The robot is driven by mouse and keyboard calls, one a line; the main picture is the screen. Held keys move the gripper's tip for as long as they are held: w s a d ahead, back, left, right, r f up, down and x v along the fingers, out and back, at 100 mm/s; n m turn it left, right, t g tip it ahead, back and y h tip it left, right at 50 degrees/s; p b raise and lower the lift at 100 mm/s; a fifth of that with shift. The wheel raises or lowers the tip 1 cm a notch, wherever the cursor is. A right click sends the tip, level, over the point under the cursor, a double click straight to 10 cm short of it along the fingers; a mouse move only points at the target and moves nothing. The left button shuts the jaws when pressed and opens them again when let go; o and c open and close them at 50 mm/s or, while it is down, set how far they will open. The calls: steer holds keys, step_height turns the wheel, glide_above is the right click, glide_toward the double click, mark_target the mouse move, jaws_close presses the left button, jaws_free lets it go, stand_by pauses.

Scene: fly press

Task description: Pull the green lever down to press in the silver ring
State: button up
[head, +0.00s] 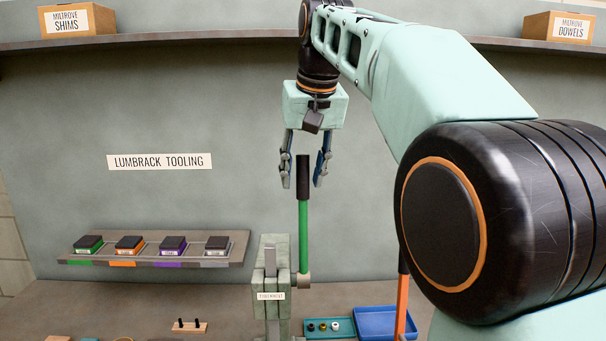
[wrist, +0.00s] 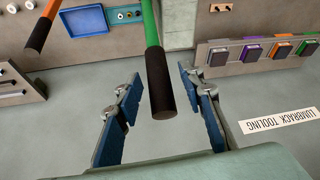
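The green lever (head: 303,235) stands upright on the right side of a grey-green press (head: 283,258), with a black grip (head: 303,178) at its top. My gripper (head: 304,182) points down with its fingers spread on either side of the black grip. It is open and holds nothing. In the wrist view the black grip (wrist: 165,85) lies between the two blue fingers, with a gap on each side. I cannot make out the silver ring in the press; the press's lower part is cut off by the head view's bottom edge.
A teal tray (head: 318,335) with small round parts and a blue tray (head: 375,322) sit right of the press. An orange lever (head: 402,305) stands farther right, partly behind my arm. A sloped rack (head: 75,255) with several coloured blocks is at left.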

jaws_close()
steer(key=shift+s+b, duration=0.15)
steer(key=shift+b, duration=0.15)
